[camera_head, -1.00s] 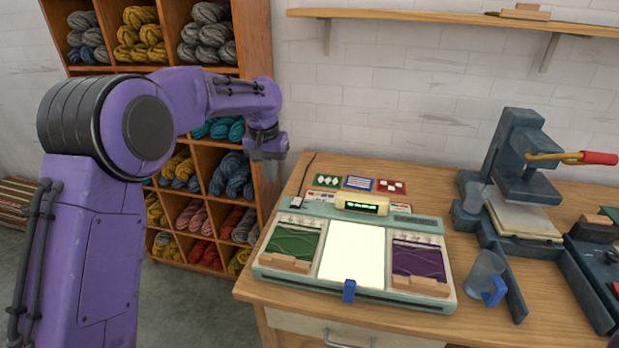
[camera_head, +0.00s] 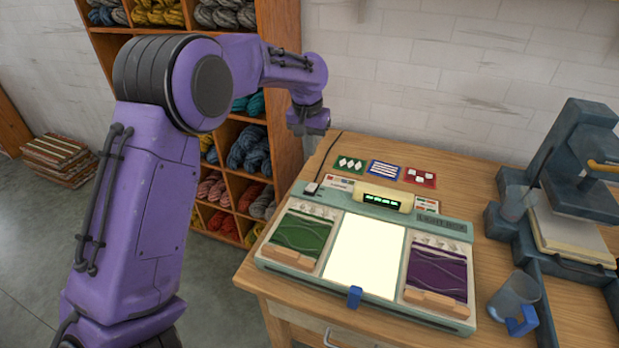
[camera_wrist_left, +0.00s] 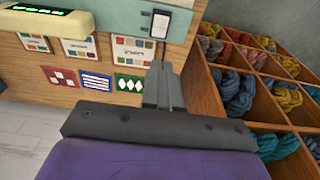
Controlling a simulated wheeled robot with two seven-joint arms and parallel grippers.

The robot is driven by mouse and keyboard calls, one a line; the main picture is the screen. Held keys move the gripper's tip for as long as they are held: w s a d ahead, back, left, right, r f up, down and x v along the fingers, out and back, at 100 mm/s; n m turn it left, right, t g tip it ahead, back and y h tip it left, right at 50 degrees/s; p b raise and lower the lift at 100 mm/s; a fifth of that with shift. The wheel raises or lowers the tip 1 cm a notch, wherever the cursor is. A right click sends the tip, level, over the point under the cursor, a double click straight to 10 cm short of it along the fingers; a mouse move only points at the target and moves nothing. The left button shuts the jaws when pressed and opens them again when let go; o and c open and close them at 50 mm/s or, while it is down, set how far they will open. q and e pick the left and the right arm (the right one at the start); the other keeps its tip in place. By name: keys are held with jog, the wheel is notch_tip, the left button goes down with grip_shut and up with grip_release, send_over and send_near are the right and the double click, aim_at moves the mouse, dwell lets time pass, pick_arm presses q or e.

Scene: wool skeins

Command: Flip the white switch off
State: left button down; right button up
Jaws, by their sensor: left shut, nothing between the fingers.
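The white switch (camera_head: 312,187) is a small white block in a dark frame at the back left corner of a pale green machine (camera_head: 429,305). In the left wrist view the white switch (camera_wrist_left: 160,23) shows near the top, close beyond the fingertips. My left gripper (camera_head: 309,132) points down above and behind the switch in the head view, apart from it. In the left wrist view my left gripper (camera_wrist_left: 160,66) has its fingers together and empty. Whether the switch is on or off is too small to tell. My right gripper is out of view.
The machine has a lit white panel (camera_head: 365,255) and a cream display (camera_head: 384,197) with green marks. Pattern cards (camera_head: 384,170) lie behind it. A wooden shelf of yarn (camera_head: 285,70) stands left of the table. A blue-handled jug (camera_head: 514,300) and a press (camera_head: 580,170) stand right.

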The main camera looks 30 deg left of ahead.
pick_arm(q)
jog(key=p, duration=0.1)
send_near(310, 187)
jog(key=f, duration=0.3)
jog(key=w+f, duration=0.1)
jog(key=f, duration=0.1)
jog(key=shift+a, duration=0.2)
jog(key=shift+s+f, duration=0.25)
jog(key=shift+f, duration=0.15)
jog(key=shift+d+f, duration=0.1)
